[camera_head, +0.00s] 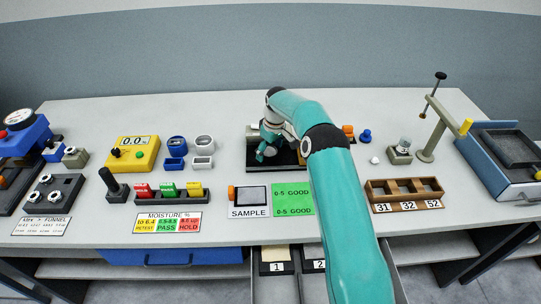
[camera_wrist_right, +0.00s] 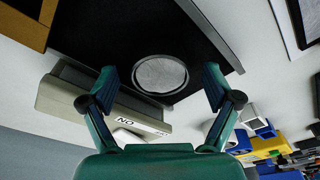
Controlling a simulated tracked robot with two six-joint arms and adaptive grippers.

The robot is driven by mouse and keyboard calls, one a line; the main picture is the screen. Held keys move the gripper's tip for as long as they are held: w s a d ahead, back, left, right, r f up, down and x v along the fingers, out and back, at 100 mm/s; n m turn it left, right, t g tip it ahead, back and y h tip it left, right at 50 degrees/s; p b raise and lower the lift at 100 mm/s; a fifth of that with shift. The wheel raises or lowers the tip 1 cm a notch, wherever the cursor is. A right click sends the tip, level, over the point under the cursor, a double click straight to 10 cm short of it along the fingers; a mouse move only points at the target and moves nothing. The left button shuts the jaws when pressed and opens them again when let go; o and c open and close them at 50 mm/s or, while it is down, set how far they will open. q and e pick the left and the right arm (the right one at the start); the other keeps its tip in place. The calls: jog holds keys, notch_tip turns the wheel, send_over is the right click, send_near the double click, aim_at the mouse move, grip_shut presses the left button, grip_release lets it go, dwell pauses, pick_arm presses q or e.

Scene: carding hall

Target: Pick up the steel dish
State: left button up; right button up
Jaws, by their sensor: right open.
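The steel dish (camera_wrist_right: 160,74) is round, grey and shallow with a dark rim. In the right wrist view it lies on a flat black surface (camera_wrist_right: 105,35), near one edge. My right gripper (camera_wrist_right: 160,88) is open, with its two green fingers to either side of the dish in that view; I cannot tell whether they touch it. In the head view my right gripper (camera_head: 267,151) is over the black plate (camera_head: 287,157) at the table's middle, and I cannot make out the dish there. My left gripper is in neither view.
A grey box (camera_wrist_right: 75,103) with a lettered label stands close to the dish. The sample pad (camera_head: 251,195) and green card (camera_head: 292,198) lie in front. A wooden rack (camera_head: 404,187) and a clamp stand (camera_head: 436,130) are to the right, a yellow meter (camera_head: 133,153) to the left.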

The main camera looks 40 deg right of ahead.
jog(key=c, duration=1.2)
jog(key=shift+c, duration=1.1)
jog(key=shift+r, duration=0.15)
